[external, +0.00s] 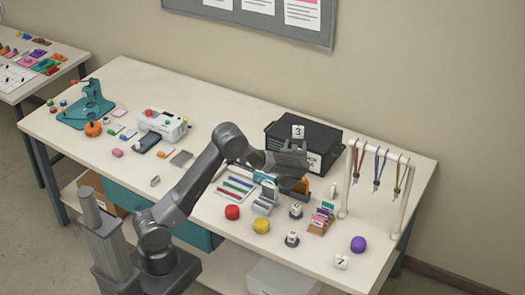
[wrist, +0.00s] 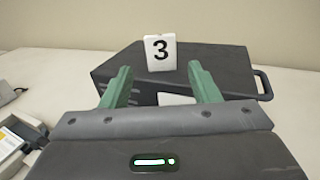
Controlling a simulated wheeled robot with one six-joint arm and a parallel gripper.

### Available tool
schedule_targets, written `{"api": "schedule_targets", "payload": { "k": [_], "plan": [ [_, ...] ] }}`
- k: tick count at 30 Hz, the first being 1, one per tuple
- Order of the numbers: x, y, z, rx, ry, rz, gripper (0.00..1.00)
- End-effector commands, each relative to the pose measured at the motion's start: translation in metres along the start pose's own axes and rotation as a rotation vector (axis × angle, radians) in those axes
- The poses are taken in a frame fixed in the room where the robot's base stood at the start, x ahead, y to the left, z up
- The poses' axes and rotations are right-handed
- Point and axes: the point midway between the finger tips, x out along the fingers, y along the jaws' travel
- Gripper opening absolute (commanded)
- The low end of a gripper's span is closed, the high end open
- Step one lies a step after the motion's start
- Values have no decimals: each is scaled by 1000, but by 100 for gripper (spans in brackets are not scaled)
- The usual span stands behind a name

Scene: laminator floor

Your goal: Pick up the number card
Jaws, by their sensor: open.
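A white number card with a black 3 (external: 298,131) stands upright on top of a dark box (external: 283,133) at the back of the bench. In the wrist view the card (wrist: 160,52) shows beyond my fingertips, roughly centred between them. My gripper (wrist: 160,80) is open and empty, with its two green fingers apart. In the external view my gripper (external: 292,150) is in front of the dark box, close to the card. I cannot tell the exact gap to the card. Another white card with a 7 (external: 341,262) lies at the bench's front right.
A white rack with hanging lanyards (external: 379,168) stands right of the box. Red (external: 232,212), yellow (external: 261,226) and purple (external: 358,244) round pieces and small numbered blocks lie in front. A white machine (external: 163,122) and a teal press (external: 90,105) stand to the left.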

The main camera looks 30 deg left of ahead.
Motion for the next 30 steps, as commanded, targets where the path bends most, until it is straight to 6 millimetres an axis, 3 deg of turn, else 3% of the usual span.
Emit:
{"api": "schedule_targets", "payload": {
  "k": [2,11,14,17,18,23,26,30],
  "plan": [
    [0,0,0,0,0,0,39],
    [0,0,3,-1,0,0,39],
    [0,0,21,-5,-2,0,39],
    [0,0,60,-10,-6,0,39],
    [-11,-13,49,19,36,-67,39],
    [-62,-61,37,111,169,-350,39],
    [-105,-88,31,166,235,-541,39],
    [-177,-116,27,238,300,-825,39]
  ]
}}
